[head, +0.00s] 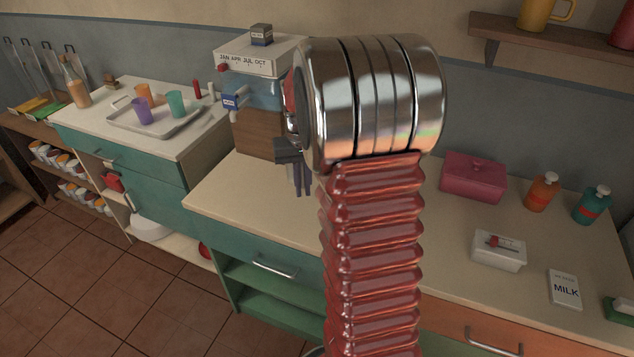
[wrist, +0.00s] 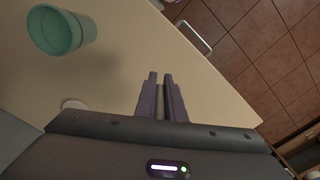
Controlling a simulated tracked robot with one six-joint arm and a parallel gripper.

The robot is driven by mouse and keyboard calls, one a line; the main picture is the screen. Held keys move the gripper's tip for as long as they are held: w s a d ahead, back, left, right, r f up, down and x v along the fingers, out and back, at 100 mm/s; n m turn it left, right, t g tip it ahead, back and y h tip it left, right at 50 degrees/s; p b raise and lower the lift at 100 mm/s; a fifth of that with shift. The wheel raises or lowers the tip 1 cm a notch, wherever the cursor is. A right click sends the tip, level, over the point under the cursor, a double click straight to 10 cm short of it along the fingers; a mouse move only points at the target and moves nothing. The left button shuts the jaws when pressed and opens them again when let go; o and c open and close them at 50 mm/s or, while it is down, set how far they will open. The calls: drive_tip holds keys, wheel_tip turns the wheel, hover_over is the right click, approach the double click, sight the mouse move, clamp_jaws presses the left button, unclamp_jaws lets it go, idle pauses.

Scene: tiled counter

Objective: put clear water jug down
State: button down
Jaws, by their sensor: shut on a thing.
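My gripper (head: 297,180) hangs with its fingers down over the beige counter, just right of the water dispenser in the head view. In the wrist view its two dark fingers (wrist: 161,97) are close together, with a narrow gap between them. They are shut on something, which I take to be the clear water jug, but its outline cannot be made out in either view. My arm hides part of the counter behind it.
A teal cup (wrist: 62,30) stands on the counter in the wrist view. The water dispenser (head: 258,90) is close left of my gripper. Counter (head: 236,192) at front left is clear.

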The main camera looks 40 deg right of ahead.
drive_tip(key=w+a+f+n, duration=0.1)
drive_tip(key=w+a+n, duration=0.1)
drive_tip(key=a, duration=0.6)
drive_tip(key=w+a+f+n, duration=0.2)
drive_tip(key=w+a, duration=0.2)
drive_tip(key=a, duration=0.4)
drive_tip(key=w+a+f+n, duration=0.1)
drive_tip(key=w+a+n, duration=0.1)
drive_tip(key=a, duration=0.7)
drive_tip(key=shift+w+f, duration=0.25)
drive_tip(key=shift+w, duration=0.4)
drive_tip(key=shift+s, duration=0.1)
